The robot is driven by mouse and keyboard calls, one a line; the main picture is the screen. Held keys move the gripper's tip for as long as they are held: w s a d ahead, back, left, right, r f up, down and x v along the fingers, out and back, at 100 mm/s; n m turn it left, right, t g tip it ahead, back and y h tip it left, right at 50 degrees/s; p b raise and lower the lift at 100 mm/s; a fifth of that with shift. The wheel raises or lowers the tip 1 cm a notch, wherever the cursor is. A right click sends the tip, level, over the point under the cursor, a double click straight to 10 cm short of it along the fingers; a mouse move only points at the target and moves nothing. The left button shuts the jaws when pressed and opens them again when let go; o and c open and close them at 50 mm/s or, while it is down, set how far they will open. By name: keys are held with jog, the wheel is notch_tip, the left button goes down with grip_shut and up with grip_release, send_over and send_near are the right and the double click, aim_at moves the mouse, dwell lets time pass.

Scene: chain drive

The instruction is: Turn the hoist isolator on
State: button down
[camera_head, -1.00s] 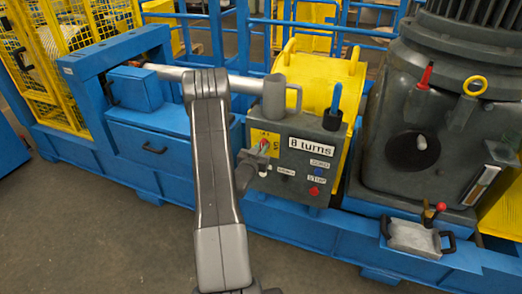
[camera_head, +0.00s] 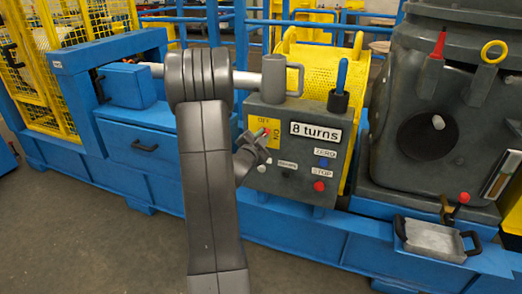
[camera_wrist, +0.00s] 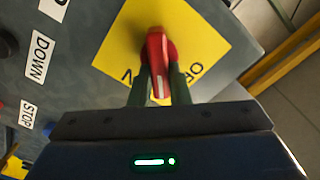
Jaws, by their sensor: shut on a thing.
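The hoist isolator is a red handle (camera_wrist: 158,62) on a yellow plate (camera_wrist: 120,48) in the wrist view. Parts of the OFF and ON letters show at the plate's lower side, and the near end of the handle lies between them. In the head view the plate (camera_head: 251,127) is at the left of the grey control box (camera_head: 335,158), with OFF at the top and ON at the right. My gripper (camera_wrist: 159,78) is shut on the red handle, one dark finger on each side. In the head view my gripper (camera_head: 264,139) partly covers the handle.
The box also bears an "8 turns" display (camera_head: 315,132), a blue ZERO button (camera_head: 323,163) and a red STOP button (camera_head: 319,186). A blue-handled lever (camera_head: 341,75) stands on top. A grey tray (camera_head: 434,238) sits at the right.

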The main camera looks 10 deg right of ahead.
jog(key=m+b, duration=0.2)
jog(key=b, duration=0.1)
jog(key=m+b, duration=0.3)
jog(key=b, duration=0.1)
jog(key=f+m+b, duration=0.1)
jog(key=m+b, duration=0.2)
jog(key=b, duration=0.1)
jog(key=shift+s+d, duration=0.1)
jog(key=shift+d, duration=0.05)
jog(key=shift+r+m, duration=0.1)
jog(key=shift+m, duration=0.2)
jog(key=c, duration=1.4)
grip_release()
jog(key=shift+o, duration=0.2)
jog(key=p+v, duration=0.2)
jog(key=v, duration=1.2)
